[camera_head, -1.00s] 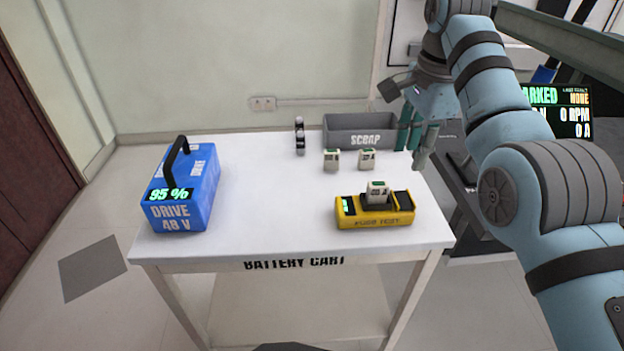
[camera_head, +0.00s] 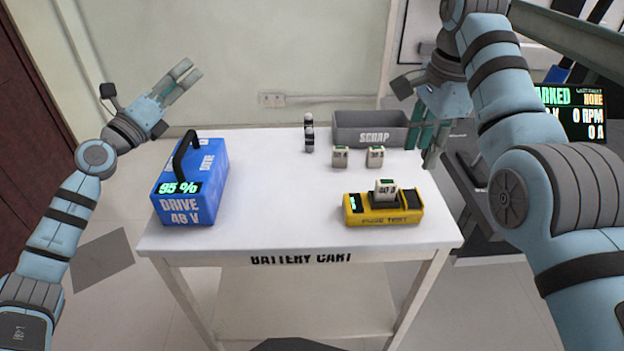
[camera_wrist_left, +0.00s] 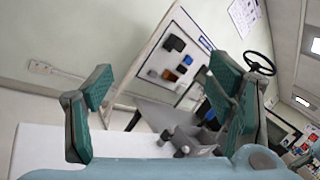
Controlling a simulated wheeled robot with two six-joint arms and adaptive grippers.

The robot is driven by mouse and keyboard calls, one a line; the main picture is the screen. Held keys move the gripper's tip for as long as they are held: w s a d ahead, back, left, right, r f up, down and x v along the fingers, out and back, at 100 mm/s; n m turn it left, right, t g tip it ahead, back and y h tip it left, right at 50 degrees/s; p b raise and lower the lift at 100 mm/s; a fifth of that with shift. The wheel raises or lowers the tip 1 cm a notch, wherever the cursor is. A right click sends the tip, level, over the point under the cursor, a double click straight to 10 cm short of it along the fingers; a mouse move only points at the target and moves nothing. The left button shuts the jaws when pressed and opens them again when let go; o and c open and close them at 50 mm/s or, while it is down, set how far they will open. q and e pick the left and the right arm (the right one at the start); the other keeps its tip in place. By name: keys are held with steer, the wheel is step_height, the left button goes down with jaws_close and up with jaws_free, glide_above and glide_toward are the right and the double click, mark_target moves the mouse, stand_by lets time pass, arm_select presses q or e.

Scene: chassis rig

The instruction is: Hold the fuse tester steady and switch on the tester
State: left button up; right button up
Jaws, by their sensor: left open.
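The yellow fuse tester (camera_head: 383,218) sits near the front right of the white cart top. It has a small lit green display at its left end and a dark part at its right end. A pale fuse (camera_head: 385,188) stands upright in its middle. My left gripper (camera_head: 187,72) is open and empty, raised above and behind the blue battery, far from the tester. Its spread fingers also show in the left wrist view (camera_wrist_left: 160,105). My right gripper (camera_head: 428,145) hangs beside the scrap bin's right end, behind the tester; its fingers look apart, with nothing seen between them.
A blue drive battery (camera_head: 190,185) with a black handle stands at the cart's left. Two pale fuses (camera_head: 341,156) and a dark cylindrical item (camera_head: 309,135) stand near the grey scrap bin (camera_head: 370,118). The middle of the cart top (camera_head: 270,190) is clear.

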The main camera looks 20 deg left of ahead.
arm_select(q)
steer(key=d+r+m+g+h, duration=0.2)
steer(key=d+r+m+h, duration=0.25)
steer(key=d, duration=0.25)
steer(key=m+g+h, duration=0.5)
steer(key=m+g, duration=0.9)
steer(key=m, duration=0.1)
glide_toward(372, 198)
steer(key=x, duration=1.3)
steer(key=shift+w+a+f, duration=0.1)
steer(key=shift+w+a, duration=0.05)
steer(key=c, duration=1.3)
